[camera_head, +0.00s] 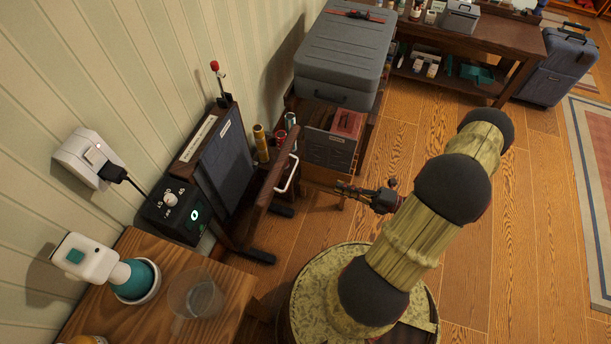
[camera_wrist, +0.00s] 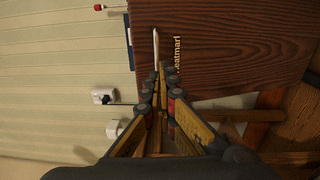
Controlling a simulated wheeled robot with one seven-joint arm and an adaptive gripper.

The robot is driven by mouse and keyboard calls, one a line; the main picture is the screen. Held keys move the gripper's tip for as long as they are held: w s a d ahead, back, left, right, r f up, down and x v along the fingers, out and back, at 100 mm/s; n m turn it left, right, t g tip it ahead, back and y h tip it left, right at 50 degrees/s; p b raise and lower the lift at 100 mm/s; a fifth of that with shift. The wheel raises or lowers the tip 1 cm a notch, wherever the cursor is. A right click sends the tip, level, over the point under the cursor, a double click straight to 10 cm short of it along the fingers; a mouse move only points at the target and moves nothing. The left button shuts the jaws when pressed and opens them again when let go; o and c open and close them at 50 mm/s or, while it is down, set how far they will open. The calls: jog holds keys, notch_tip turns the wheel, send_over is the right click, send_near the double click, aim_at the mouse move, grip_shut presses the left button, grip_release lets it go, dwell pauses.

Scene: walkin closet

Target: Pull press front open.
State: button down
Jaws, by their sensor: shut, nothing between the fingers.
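The trouser press (camera_head: 222,165) stands against the striped wall, with a dark padded panel. Its brown wooden front (camera_head: 272,188) stands out from the panel with a visible gap between them. A pale bar handle (camera_head: 288,173) is on the front's outer side. In the wrist view the wooden front (camera_wrist: 220,50) fills the upper right, with the handle (camera_wrist: 155,48) seen nearly end-on just beyond the fingertips. My gripper (camera_head: 341,187) is shut and empty, to the right of the handle in the head view. Its fingers (camera_wrist: 161,78) meet in the wrist view; contact with the handle cannot be told.
A black control box with a dial (camera_head: 174,210) is beside the press. A wooden table (camera_head: 215,275) with a glass stands in front. A grey case (camera_head: 345,55) sits on a cabinet behind.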

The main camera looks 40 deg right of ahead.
jog(key=b+x, duration=0.5)
jog(key=x, duration=0.9)
jog(key=shift+a+r, duration=0.15)
jog(key=shift+r, duration=0.05)
jog(key=p, duration=0.1)
jog(key=w+p, duration=0.1)
jog(key=p, duration=0.1)
jog(key=shift+w+a+r, duration=0.1)
jog(key=shift+a+r, duration=0.2)
jog(key=shift+a, duration=0.1)
